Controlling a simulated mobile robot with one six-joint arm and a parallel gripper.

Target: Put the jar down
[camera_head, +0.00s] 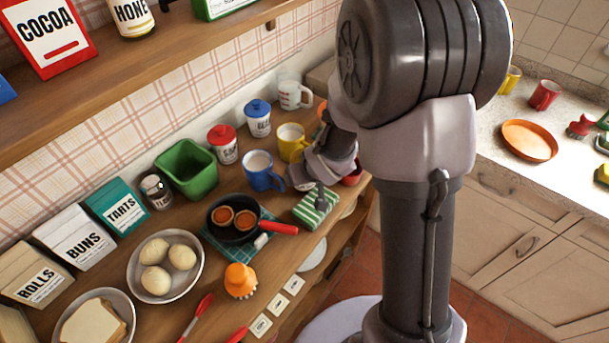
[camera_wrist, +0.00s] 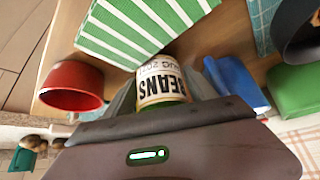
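A jar labelled BEANS (camera_wrist: 163,84), with a cream label and small date print, sits between the fingers of my gripper (camera_wrist: 165,92) in the wrist view. The fingers appear closed on its sides; its far end is not clear. In the head view my gripper (camera_head: 318,172) is over the right end of the wooden counter (camera_head: 190,275), beside the green-striped cloth (camera_head: 316,208). I cannot make out the held jar there. In the wrist view the striped cloth (camera_wrist: 140,28) lies just beyond the jar. Whether the jar touches the counter cannot be told.
A red cup (camera_wrist: 72,86) is close left of my gripper in the wrist view. Blue (camera_head: 262,172) and yellow (camera_head: 291,142) mugs, a pan (camera_head: 232,236) and lidded jars (camera_head: 223,147) crowd the counter nearby. The striped cloth's top looks bare.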

